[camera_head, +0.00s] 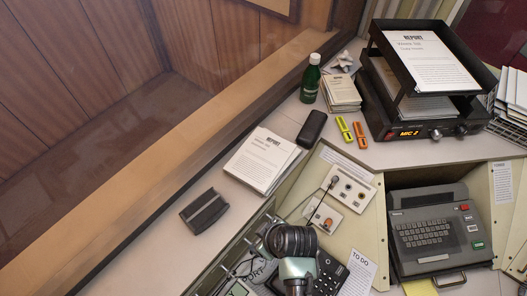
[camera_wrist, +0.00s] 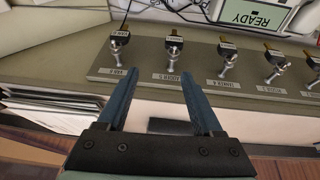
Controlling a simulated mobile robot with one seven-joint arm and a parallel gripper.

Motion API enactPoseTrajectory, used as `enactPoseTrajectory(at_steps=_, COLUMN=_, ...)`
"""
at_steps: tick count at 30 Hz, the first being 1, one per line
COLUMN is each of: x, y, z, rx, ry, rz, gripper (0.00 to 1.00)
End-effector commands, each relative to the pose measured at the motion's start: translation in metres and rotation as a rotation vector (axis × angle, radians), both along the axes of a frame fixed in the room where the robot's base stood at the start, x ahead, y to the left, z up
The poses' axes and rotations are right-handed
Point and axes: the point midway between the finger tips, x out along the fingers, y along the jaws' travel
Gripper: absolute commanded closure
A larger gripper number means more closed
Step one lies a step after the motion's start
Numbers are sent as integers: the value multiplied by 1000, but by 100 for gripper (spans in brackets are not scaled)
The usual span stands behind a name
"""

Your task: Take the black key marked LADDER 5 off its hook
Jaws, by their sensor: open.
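The label below the second hook from the left seems to read LADDER 5, though I cannot be sure. A dark key (camera_wrist: 174,42) hangs there. My gripper (camera_wrist: 147,86) is open and empty, its two blue fingers pointing at the rail. The right fingertip is close below that hook, and the left fingertip is below the leftmost hook. The fingers look apart from the keys. In the head view my arm hides the key area.
Other dark keys hang close on both sides, one on the left (camera_wrist: 119,38) and others to the right (camera_wrist: 228,49). A READY display (camera_wrist: 243,12) sits behind the rail. Stacked papers (camera_wrist: 45,112) lie left of the fingers. A keyboard terminal (camera_head: 435,232) stands at right.

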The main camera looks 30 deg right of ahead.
Motion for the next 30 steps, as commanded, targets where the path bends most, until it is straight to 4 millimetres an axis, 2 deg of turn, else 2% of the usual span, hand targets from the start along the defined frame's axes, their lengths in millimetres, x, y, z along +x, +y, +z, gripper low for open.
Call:
enactPoseTrajectory(at_steps=1, x=-11, y=4, z=-3, rx=19, ry=28, rz=6, gripper=32)
enactPoseTrajectory(at_steps=3, x=-19, y=8, z=-9, rx=33, ry=49, rz=15, gripper=32)
enactPoseTrajectory(at_steps=6, x=-23, y=10, z=-15, rx=40, ry=60, rz=20, gripper=32)
enactPoseTrajectory(at_steps=14, x=-17, y=12, z=-33, rx=38, ry=59, rz=22, gripper=32)
enactPoseTrajectory(at_steps=30, x=3, y=19, z=-89, rx=36, ry=57, rz=20, gripper=32)
